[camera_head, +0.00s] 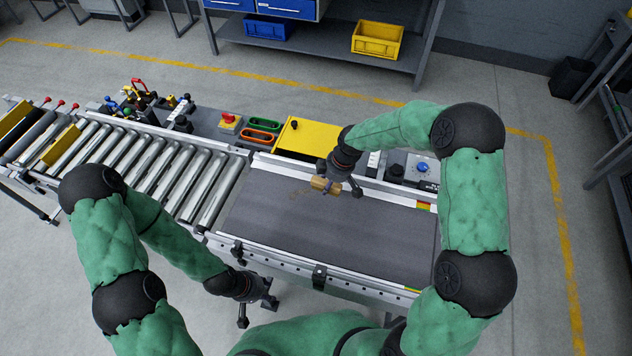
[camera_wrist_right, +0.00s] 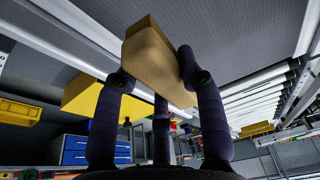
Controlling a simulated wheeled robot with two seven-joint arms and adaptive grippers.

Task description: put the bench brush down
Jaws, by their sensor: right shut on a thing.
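The bench brush (camera_head: 325,186) has a tan wooden body and is in my right gripper (camera_head: 342,183), over the dark conveyor belt (camera_head: 330,228). In the right wrist view the wooden block (camera_wrist_right: 155,68) sits between the dark fingers of the right gripper (camera_wrist_right: 160,85), which are shut on it. The bristles are hard to make out, and I cannot tell the exact gap between brush and belt. My left gripper (camera_head: 257,307) is empty, with its fingers apart, beside the belt's near edge.
A roller conveyor (camera_head: 150,165) joins the belt on the left. Behind the belt are a yellow plate (camera_head: 308,138), orange and green trays (camera_head: 262,130), and a box with a blue button (camera_head: 422,168). Clamps (camera_head: 319,276) line the near rail. Most of the belt is clear.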

